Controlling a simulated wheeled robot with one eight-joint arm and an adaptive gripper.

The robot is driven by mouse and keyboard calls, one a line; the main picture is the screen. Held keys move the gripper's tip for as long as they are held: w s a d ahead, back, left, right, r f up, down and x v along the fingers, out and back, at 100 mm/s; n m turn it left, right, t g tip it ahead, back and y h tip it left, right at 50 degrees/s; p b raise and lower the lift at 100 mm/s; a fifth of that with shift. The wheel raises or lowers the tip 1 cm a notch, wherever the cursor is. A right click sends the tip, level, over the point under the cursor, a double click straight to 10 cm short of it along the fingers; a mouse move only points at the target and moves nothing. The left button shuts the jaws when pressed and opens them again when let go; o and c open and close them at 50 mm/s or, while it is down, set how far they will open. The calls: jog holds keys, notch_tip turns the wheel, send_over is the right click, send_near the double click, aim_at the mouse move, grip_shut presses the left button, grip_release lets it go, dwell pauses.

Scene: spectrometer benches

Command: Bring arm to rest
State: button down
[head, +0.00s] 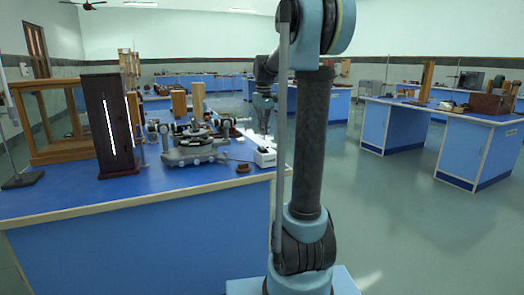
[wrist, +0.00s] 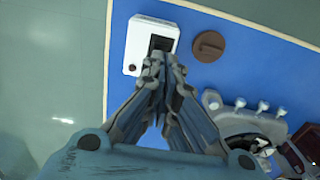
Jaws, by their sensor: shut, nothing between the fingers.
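My gripper (head: 263,128) is at the end of my raised arm, near the right edge of the blue bench (head: 130,205) in the head view. In the wrist view my gripper (wrist: 160,62) points down with its fingertips together and nothing between them. The tips overlap the near edge of a small white box (wrist: 135,46) with a dark opening on top. The white box also shows in the head view (head: 265,158), below the gripper. I cannot tell the exact gap between the tips and the box.
A brown round knob-like piece (wrist: 209,46) lies beside the box. A grey spectrometer (head: 192,148), a dark box with a bright slit (head: 115,125) and a wooden-framed case (head: 50,120) stand on the bench. Another blue bench (head: 455,120) stands at right, with open floor (head: 400,220) between.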

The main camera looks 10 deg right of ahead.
jog(key=s+f+m+t, duration=0.1)
jog(key=s+f, duration=0.3)
jog(key=s, duration=0.7)
jog(key=s+f, duration=0.3)
jog(key=s, duration=0.7)
jog(key=s+f+m+t, duration=0.1)
jog(key=s+f, duration=1.3)
jog(key=shift+d+f+m, duration=0.35)
jog(key=shift+d+m, duration=0.05)
jog(key=shift+s, duration=0.1)
jog(key=w+a+r+n, duration=0.1)
jog(key=w+r+n, duration=0.6)
jog(key=w, duration=0.5)
jog(key=w+a+r+n+g, duration=0.1)
jog(key=w+r+n, duration=0.6)
jog(key=w+r, duration=0.5)
jog(key=w+a+r+n+g, duration=0.1)
jog(key=w+r+n, duration=0.5)
jog(key=w+r, duration=0.4)
jog(key=w, duration=0.3)
jog(key=shift+w+n, duration=0.35)
jog(key=shift+n, duration=0.05)
